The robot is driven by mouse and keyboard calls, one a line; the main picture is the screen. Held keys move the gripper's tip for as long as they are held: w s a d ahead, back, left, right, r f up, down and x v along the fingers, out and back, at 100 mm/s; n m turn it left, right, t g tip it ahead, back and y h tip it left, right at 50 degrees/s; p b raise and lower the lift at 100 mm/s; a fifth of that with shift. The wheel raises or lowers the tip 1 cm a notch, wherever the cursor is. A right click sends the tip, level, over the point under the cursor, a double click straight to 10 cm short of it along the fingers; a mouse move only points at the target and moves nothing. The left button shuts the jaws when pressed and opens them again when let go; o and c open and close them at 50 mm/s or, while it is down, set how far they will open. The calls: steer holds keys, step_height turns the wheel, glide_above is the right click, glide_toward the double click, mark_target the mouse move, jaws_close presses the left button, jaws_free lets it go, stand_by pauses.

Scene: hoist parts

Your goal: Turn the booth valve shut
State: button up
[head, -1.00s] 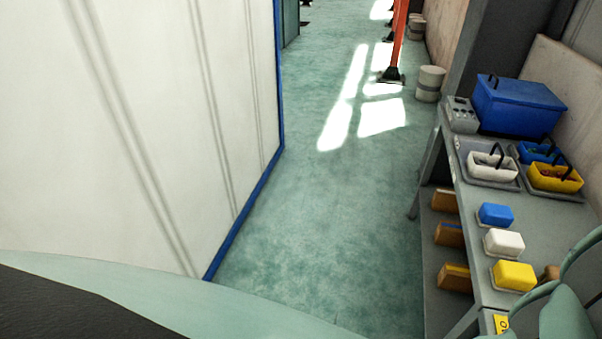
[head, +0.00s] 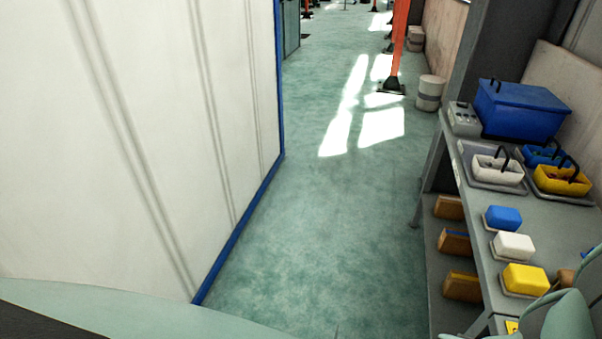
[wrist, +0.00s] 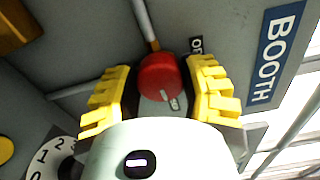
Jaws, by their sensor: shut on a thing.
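In the wrist view, the booth valve's red round knob (wrist: 160,76) sits on a grey panel, with a white pipe running up from it. A blue sign reading BOOTH (wrist: 275,52) is to its right. My gripper (wrist: 160,92) has its yellow ridged fingers on either side of the knob and is shut on it. A small dark label beside the knob is partly hidden by the right finger. Neither the valve nor my gripper can be made out in the head view.
A numbered white dial (wrist: 50,160) is at the wrist view's lower left. In the head view, a bench (head: 470,215) holding bins and coloured blocks runs along the right. A white blue-edged wall (head: 120,130) stands left. The green floor (head: 330,220) between is clear.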

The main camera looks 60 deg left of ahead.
steer(key=shift+w+f+m, duration=0.1)
steer(key=shift+m, duration=0.3)
steer(key=o, duration=1.2)
steer(key=shift+a, duration=0.1)
steer(key=v, duration=1.2)
